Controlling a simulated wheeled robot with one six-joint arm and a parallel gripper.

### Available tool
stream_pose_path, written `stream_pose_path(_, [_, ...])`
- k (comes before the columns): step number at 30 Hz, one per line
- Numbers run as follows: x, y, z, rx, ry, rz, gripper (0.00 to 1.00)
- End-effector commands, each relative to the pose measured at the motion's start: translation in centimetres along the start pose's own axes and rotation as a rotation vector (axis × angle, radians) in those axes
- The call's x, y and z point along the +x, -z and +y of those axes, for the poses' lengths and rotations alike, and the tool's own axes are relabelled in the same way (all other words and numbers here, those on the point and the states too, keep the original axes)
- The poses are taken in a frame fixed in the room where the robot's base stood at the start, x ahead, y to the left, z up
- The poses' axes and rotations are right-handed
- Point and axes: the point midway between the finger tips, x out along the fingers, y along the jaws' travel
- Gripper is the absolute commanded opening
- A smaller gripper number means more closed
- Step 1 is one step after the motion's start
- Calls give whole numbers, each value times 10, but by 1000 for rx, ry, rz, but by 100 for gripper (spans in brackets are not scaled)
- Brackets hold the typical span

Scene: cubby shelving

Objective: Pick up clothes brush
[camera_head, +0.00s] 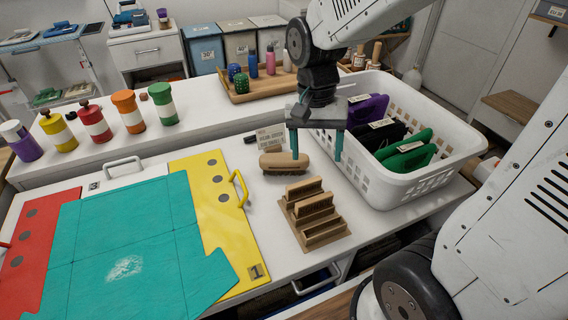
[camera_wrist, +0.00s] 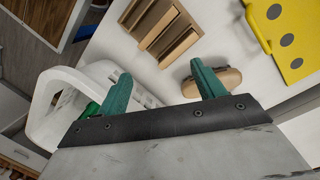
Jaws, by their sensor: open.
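In the wrist view the brush (camera_wrist: 229,79) is partly hidden behind the right green finger. My gripper (camera_head: 316,154) has two green fingers spread apart with nothing between them. In the head view it hangs above the worktop, with its left finger close to the brush's right end. The wrist view also shows the open fingers of the gripper (camera_wrist: 161,72), with the brush to the right of the gap. Whether a finger touches the brush I cannot tell.
A stepped wooden rack (camera_head: 314,213) stands in front of the brush. A white basket (camera_head: 395,182) with folded cloths is close on the right. A yellow board (camera_head: 213,215) with a raised handle and a teal sheet (camera_head: 130,245) lie left.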

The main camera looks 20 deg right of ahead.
Motion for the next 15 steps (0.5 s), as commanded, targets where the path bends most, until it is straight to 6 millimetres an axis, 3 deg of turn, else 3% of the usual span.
stream_pose_path(7, [46,63,-53,653,11,9,68])
stream_pose_path(10, [52,82,-68,909,49,27,68])
stream_pose_path(15, [44,100,-82,1232,136,46,68])
